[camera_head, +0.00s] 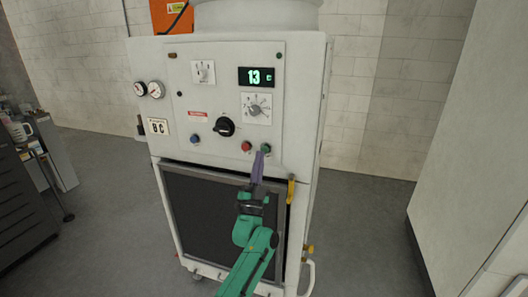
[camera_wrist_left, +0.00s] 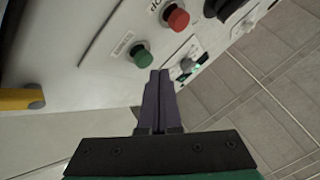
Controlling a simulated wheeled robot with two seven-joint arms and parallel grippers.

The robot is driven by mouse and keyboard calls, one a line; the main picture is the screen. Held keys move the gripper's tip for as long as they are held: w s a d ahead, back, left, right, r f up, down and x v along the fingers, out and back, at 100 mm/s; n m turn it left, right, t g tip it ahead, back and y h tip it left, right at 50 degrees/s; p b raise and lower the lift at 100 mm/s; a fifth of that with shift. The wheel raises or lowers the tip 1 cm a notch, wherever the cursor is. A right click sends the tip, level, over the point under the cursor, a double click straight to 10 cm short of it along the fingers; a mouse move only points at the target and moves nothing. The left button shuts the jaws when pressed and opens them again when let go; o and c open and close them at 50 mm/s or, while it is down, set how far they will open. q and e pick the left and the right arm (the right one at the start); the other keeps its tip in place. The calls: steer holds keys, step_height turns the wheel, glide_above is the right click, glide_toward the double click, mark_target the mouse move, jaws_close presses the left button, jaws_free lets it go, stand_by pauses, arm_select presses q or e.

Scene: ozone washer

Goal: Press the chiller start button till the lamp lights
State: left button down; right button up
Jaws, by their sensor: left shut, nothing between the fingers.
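The chiller (camera_head: 230,70) is a white cabinet with a control panel facing me. A green button (camera_head: 265,148) sits at the panel's lower right, with a red button (camera_head: 246,146) to its left. In the left wrist view the green button (camera_wrist_left: 142,57) and red button (camera_wrist_left: 177,18) also show. My left gripper (camera_head: 259,156) is shut and empty, its purple fingers pointing at the panel. Its tips (camera_wrist_left: 158,72) appear close beside the green button; I cannot tell whether they touch. No lit lamp is distinct near the buttons. My right gripper is out of view.
The panel also carries a black knob (camera_head: 224,127), a blue button (camera_head: 194,138), a dial (camera_head: 257,108) and a green-lit display (camera_head: 257,77) reading 13. A yellow handle (camera_head: 291,190) projects right of the gripper. A dark grille (camera_head: 215,215) lies below.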

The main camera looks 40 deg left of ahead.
arm_select(q)
steer(key=shift+w+a, duration=0.15)
steer(key=shift+w, duration=0.25)
steer(key=shift+w+a+b, duration=0.15)
steer(key=shift+w+b, duration=0.25)
steer(key=shift+b, duration=0.25)
stand_by(0.4)
steer(key=shift+s+d+p, duration=0.3)
steer(key=shift+s+p, duration=0.5)
steer(key=shift+s, duration=0.05)
